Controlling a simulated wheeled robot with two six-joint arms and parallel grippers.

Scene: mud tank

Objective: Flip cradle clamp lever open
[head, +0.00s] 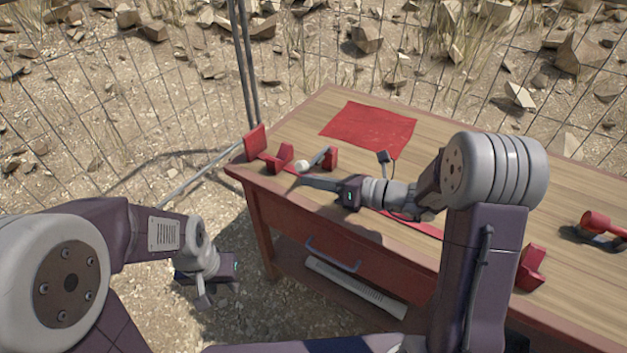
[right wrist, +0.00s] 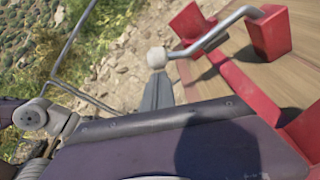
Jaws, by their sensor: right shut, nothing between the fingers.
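The clamp lever is a bent grey rod (head: 319,155) with a white ball knob (head: 302,164), at the left end of the table. It runs from a red bracket (head: 330,158). In the right wrist view, the rod (right wrist: 215,37) slants from the red bracket (right wrist: 268,33) down to the white knob (right wrist: 156,57). My right gripper (head: 302,180) is shut and empty. Its fingertips (right wrist: 157,82) are just below the knob in the wrist view; I cannot tell whether they touch it. My left gripper (head: 202,295) hangs left of the table, away from the lever; its jaw opening is unclear.
Red cradle plates (head: 256,142) and a red rail (head: 425,229) lie along the wooden table (head: 300,112). A red cloth (head: 368,128) lies flat behind. A red part (head: 597,222) sits at the right. A blue-handled drawer (head: 333,256) is in front. Wire fencing stands behind.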

